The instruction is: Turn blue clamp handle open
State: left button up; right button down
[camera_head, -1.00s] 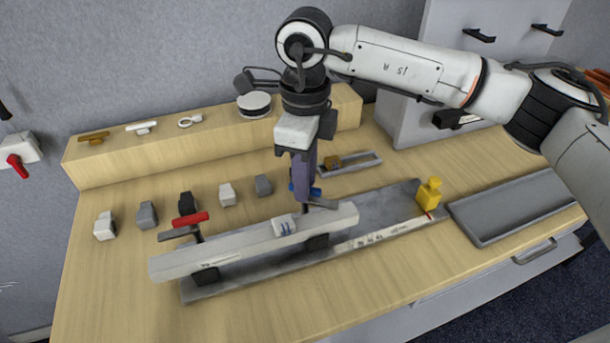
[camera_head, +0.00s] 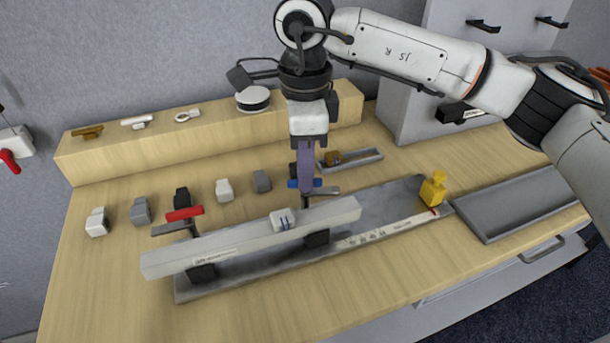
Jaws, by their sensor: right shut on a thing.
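The blue clamp handle (camera_head: 293,183) sits on top of a clamp behind the pale beam, its ends showing either side of my fingers. My right gripper (camera_head: 305,184) points straight down over it and is shut on it; the fingers hide the handle's middle. The clamp's grey bar (camera_head: 325,191) sticks out to the right below the handle, just above the far side of the beam. The pale beam (camera_head: 245,240) lies on dark supports over a grey base plate (camera_head: 375,213). My left gripper is not in view.
A clamp with a red handle (camera_head: 185,213) stands at the beam's left end. A yellow block (camera_head: 433,189) stands at the plate's right end. Several small blocks, such as a white one (camera_head: 224,190), line the table behind. A grey tray (camera_head: 500,222) lies right.

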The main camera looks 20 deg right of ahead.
jog(key=shift+n+b, duration=0.6)
jog(key=shift+n, duration=0.9)
jog(key=shift+r, duration=0.1)
jog(key=c, duration=1.8)
grip_release()
jog(key=shift+c, duration=0.2)
notch_tip(320, 180, up, 10)
jog(key=shift+r+b, duration=0.15)
jog(key=shift+b, duration=0.15)
